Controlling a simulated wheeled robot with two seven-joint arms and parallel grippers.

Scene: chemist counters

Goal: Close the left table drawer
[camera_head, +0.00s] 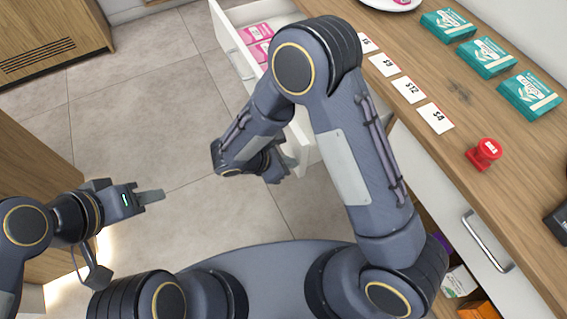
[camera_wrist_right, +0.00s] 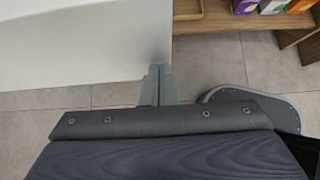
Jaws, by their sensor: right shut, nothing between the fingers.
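The left table drawer (camera_head: 229,38) is white and stands pulled out from the counter at the top middle of the head view, partly hidden by my right arm. Pink boxes (camera_head: 258,32) lie inside it. In the right wrist view, a white panel (camera_wrist_right: 80,45), apparently the drawer front, fills the upper left. My right gripper (camera_wrist_right: 158,84) is shut and empty, its fingertips at the panel's lower right corner; I cannot tell whether they touch it. My left gripper (camera_head: 149,197) is over the floor at the lower left, away from the drawer; its finger gap cannot be made out.
The wooden counter (camera_head: 455,120) carries teal boxes (camera_head: 487,58), price cards (camera_head: 408,90) and a red stamp-like object (camera_head: 484,153). A second drawer with a metal handle (camera_head: 487,241) is closed at the right. A wooden cabinet (camera_head: 50,40) stands upper left. Tiled floor (camera_head: 140,100) is clear between.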

